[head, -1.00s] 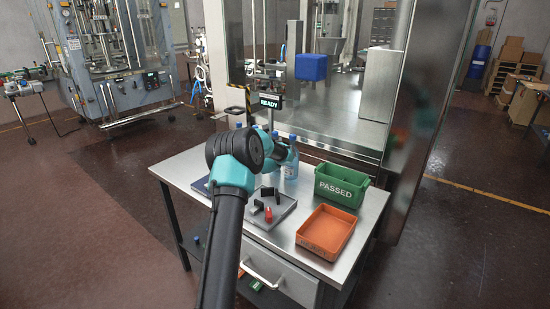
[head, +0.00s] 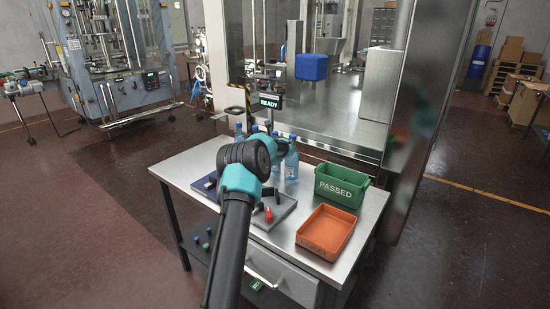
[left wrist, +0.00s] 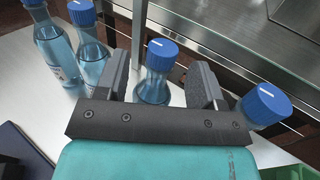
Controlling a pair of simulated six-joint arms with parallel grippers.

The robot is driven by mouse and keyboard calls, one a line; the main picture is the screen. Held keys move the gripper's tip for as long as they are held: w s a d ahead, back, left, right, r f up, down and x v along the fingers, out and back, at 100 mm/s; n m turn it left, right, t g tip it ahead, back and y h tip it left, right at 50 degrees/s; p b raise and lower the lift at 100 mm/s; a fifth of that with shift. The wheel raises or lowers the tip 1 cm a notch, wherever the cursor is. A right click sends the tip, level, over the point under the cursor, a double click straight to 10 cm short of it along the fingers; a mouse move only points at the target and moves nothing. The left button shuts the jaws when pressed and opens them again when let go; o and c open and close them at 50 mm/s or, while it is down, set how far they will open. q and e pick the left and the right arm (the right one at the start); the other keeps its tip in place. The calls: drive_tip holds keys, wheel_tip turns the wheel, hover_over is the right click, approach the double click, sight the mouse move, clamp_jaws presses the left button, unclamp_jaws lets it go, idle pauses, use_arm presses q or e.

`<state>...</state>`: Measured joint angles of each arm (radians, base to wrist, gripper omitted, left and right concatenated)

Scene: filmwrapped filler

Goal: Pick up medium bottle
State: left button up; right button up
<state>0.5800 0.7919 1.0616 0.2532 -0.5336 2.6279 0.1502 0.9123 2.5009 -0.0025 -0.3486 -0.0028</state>
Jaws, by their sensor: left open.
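Several clear blue bottles with blue caps stand at the back of the metal table. In the head view, a right-hand bottle (head: 291,163) shows best and the others are partly behind my arm. My left gripper (left wrist: 158,84) is open. In the left wrist view, a blue-capped bottle (left wrist: 154,90) appears between its fingers, with no visible grip on it. Two bottles stand left of the gripper, the outer one (left wrist: 55,50) and the inner one (left wrist: 88,45). Another blue cap (left wrist: 266,104) is just right of the right finger. I cannot tell which bottle is the medium one.
On the table (head: 187,168) are a green bin marked PASSED (head: 341,185), an orange tray (head: 326,232) and a grey tray (head: 285,212) holding a red item (head: 269,216) and dark ones. A READY sign (head: 270,101) stands behind, near a glass-walled machine.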

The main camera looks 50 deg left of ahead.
sight(275, 132)
use_arm(q)
drive_tip(key=shift+x, duration=1.75)
drive_tip(key=shift+w+d, duration=0.1)
clamp_jaws()
drive_tip(key=shift+r, duration=0.1)
